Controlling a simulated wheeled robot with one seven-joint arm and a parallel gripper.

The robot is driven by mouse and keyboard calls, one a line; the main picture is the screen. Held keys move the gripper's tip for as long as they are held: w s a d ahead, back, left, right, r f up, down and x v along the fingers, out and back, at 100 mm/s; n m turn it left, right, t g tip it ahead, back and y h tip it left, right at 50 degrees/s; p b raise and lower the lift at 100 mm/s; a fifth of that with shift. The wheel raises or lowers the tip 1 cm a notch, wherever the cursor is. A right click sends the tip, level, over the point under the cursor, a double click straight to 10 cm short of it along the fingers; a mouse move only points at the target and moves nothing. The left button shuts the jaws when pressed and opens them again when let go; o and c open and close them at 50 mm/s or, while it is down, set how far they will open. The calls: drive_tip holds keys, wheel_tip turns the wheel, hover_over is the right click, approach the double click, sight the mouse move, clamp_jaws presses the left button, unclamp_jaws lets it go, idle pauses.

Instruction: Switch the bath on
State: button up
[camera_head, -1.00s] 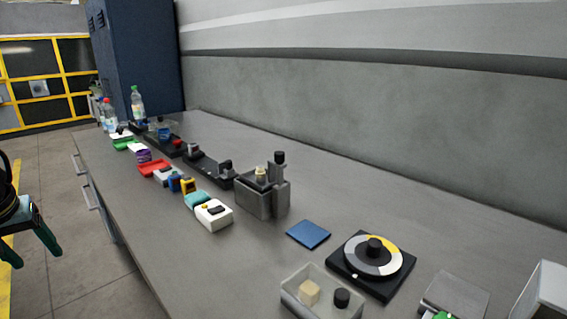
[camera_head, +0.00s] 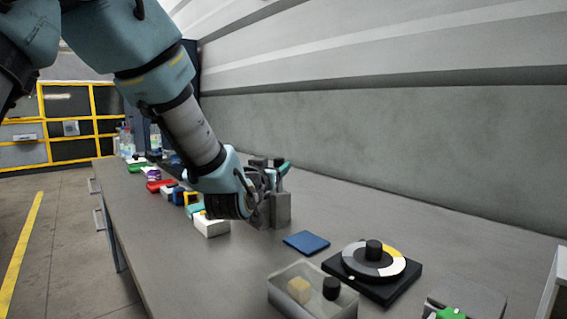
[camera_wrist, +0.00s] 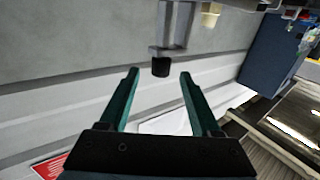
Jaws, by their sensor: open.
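The grey box-shaped unit (camera_head: 281,211), which looks like the bath, stands on the bench and is partly hidden behind my gripper (camera_head: 276,172) in the head view. In the wrist view its grey post (camera_wrist: 178,25) ends in a black cap (camera_wrist: 161,67). My gripper (camera_wrist: 160,73) is open, with its two teal fingers either side of the black cap in that picture. I cannot tell whether the cap is between the fingertips or just beyond them. No contact shows. A cream piece (camera_wrist: 210,18) sits beside the post.
A blue pad (camera_head: 306,242), a clear tray (camera_head: 340,308) and a black base with a ringed dial (camera_head: 374,259) lie to the right. A white box (camera_head: 211,227) and several small items line the bench leftward. The wall (camera_head: 400,140) runs behind.

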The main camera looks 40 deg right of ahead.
sight(282, 160)
drive_tip(key=p+x, duration=0.1)
drive_tip(key=x, duration=0.7)
drive_tip(key=shift+w+p, duration=0.1)
drive_tip(key=shift+p, duration=0.25)
clamp_jaws()
idle(1.0)
